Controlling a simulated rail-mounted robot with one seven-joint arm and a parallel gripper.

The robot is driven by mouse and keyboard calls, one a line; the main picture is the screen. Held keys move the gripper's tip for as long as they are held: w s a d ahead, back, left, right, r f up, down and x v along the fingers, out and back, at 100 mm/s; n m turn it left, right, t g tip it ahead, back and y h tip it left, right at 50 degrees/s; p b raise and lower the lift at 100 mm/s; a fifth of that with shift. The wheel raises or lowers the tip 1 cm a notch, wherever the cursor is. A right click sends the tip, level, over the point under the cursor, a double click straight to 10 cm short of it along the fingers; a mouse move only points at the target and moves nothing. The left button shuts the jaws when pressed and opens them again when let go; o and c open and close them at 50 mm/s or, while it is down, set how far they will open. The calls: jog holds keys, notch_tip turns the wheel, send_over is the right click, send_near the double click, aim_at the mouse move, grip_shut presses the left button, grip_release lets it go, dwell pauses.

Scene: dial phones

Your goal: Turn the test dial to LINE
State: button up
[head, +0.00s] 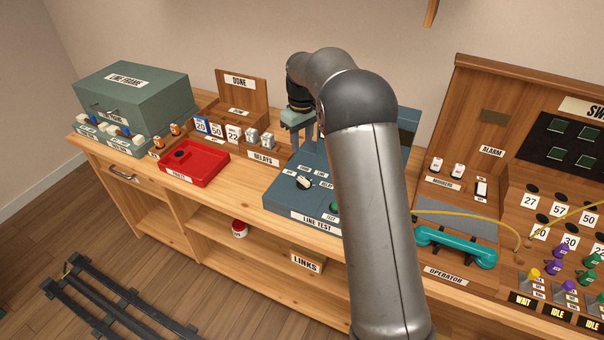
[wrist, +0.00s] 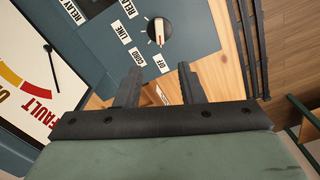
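The test dial (wrist: 159,32) is a black round knob with a pale bar and a small red mark, on the blue-grey LINE TEST box (head: 280,200). The dial also shows in the head view (head: 304,183). In the wrist view the red-marked end points roughly to the OFF label (wrist: 162,64). The LINE label (wrist: 125,30) lies left of the dial, between CORD and RELAY. My gripper (wrist: 160,85) is open and empty, apart from the dial. In the head view my gripper (head: 300,128) is above the back of the box, its fingertips partly hard to see.
A meter (wrist: 30,70) with a needle and a FAULT zone stands beside the dial. A red tray (head: 205,170) and relays (head: 258,138) are left of the box. A teal handset (head: 455,248) and the switchboard are to the right. My arm hides part of the box.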

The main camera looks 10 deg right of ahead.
aim_at(302, 178)
notch_tip(302, 178, down, 14)
jog(key=shift+r+p, duration=0.25)
jog(key=shift+p, duration=0.9)
grip_shut()
